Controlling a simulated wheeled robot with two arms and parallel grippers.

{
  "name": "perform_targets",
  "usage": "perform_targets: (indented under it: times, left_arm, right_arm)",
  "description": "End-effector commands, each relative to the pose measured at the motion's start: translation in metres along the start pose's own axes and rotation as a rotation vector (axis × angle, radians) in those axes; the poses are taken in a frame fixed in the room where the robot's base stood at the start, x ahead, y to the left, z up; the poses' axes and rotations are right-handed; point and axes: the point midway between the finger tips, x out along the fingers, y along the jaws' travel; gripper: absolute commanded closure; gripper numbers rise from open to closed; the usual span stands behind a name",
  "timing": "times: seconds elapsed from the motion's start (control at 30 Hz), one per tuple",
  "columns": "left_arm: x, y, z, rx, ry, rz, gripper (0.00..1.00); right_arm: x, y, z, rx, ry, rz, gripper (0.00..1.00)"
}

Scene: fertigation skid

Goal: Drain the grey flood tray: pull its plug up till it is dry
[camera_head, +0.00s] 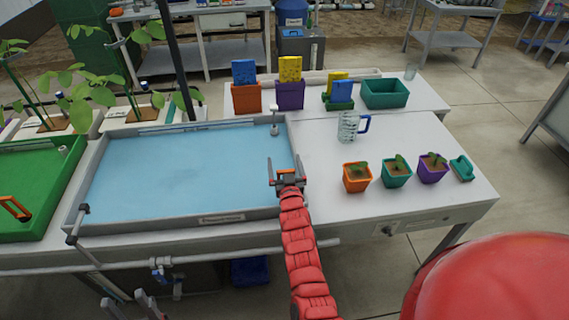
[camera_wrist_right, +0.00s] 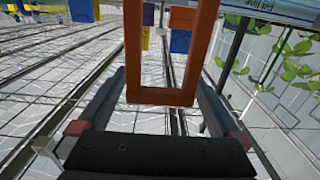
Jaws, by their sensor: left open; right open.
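The grey flood tray (camera_head: 185,222) in the head view holds a broad light-blue sheet of water. My right gripper (camera_head: 286,170), on the red-sleeved arm, is at the tray's right edge, near the front right corner. Its jaws are open. In the right wrist view an orange loop handle (camera_wrist_right: 160,97) stands between the open fingers (camera_wrist_right: 160,110), apparently the plug's handle. The plug's body is hidden in the head view behind the gripper. My left gripper (camera_head: 127,306) is low at the bottom left, in front of the bench, open and empty.
A green tray (camera_head: 35,185) with an orange handle (camera_head: 14,208) stands left. A white-topped post (camera_head: 274,122) is at the grey tray's back right. Right of it are a clear jug (camera_head: 348,126) and small potted seedlings (camera_head: 397,171). A pipe with a blue valve (camera_head: 160,272) runs below.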

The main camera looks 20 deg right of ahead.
Motion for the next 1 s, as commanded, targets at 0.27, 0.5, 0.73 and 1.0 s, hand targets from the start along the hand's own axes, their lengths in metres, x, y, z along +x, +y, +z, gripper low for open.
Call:
perform_targets:
  times: [0.27, 0.5, 0.73, 1.0]
  left_arm:
    - [-0.005, 0.000, 0.001, 0.000, 0.000, 0.000, 0.50]
    - [-0.017, 0.001, 0.003, 0.000, 0.000, 0.000, 0.50]
    - [-0.031, 0.002, 0.005, 0.000, 0.000, 0.000, 0.50]
    - [-0.041, 0.002, 0.007, 0.000, 0.000, 0.000, 0.50]
  right_arm:
    - [-0.020, -0.001, 0.004, 0.000, -0.005, 0.000, 0.00]
    - [-0.067, -0.001, 0.005, 0.000, -0.002, -0.002, 0.00]
    - [-0.119, -0.001, 0.005, 0.001, -0.001, -0.003, 0.00]
    - [-0.164, -0.001, 0.003, 0.001, -0.002, -0.002, 0.00]
